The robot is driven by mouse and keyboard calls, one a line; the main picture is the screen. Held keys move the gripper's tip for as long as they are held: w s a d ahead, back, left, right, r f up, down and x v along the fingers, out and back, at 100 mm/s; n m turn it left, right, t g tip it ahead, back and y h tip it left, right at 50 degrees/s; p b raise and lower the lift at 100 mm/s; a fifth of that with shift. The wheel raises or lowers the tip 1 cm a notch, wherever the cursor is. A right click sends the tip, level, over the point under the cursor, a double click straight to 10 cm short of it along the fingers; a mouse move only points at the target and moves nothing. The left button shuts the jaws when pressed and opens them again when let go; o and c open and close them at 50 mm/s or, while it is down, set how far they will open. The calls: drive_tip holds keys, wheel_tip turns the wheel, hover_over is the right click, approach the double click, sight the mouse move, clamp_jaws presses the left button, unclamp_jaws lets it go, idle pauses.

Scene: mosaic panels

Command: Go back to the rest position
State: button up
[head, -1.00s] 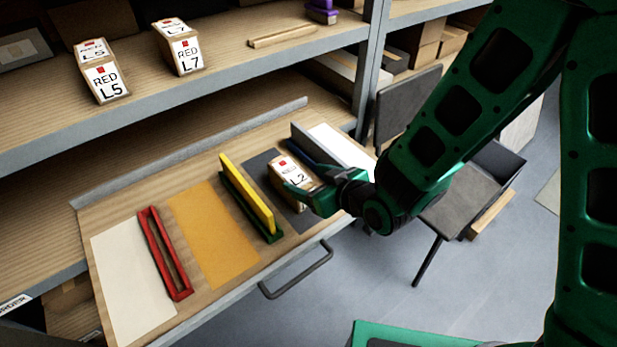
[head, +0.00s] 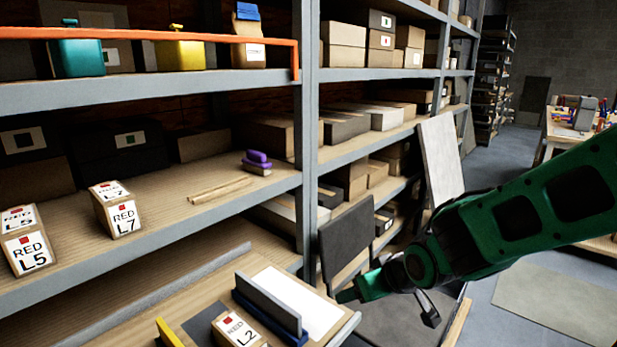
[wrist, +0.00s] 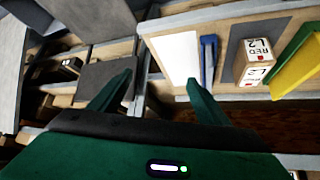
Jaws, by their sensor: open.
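My green gripper (head: 385,302) is raised to the right of the pull-out board, in front of the dark chair-like panel. In the wrist view my gripper (wrist: 160,95) has its two fingers spread, with nothing between them. The box marked L2 (head: 238,328) stands on a dark grey panel of the board, apart from the gripper. It also shows in the wrist view (wrist: 254,62), beside the yellow bar (wrist: 300,65).
A grey-blue divider (head: 268,308) and a white panel (head: 298,298) lie on the board (head: 335,325). Boxes RED L5 (head: 25,240) and RED L7 (head: 116,208) sit on the shelf above, near a purple-topped object (head: 257,162). Open floor (head: 500,270) lies to the right.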

drive_tip(key=s+d+r+m+g+h, duration=0.1)
drive_tip(key=s+d+r+m+h, duration=0.15)
drive_tip(key=s+d, duration=0.45)
drive_tip(key=s+d+r+m+g+h, duration=0.15)
drive_tip(key=d+r, duration=0.25)
drive_tip(key=d, duration=0.6)
drive_tip(key=s+d+m+g, duration=0.2)
drive_tip(key=s+d, duration=0.4)
drive_tip(key=s, duration=0.3)
drive_tip(key=s+d+f+m+g, duration=0.1)
drive_tip(key=s+d+m+g, duration=0.2)
drive_tip(key=s, duration=0.6)
drive_tip(key=d+m, duration=0.2)
drive_tip(key=shift+s+d+f+y, duration=0.15)
drive_tip(key=shift+d+f+y, duration=0.15)
drive_tip(key=shift+d+y, duration=0.1)
drive_tip(key=shift+w+f, duration=0.25)
drive_tip(key=shift+w, duration=0.4)
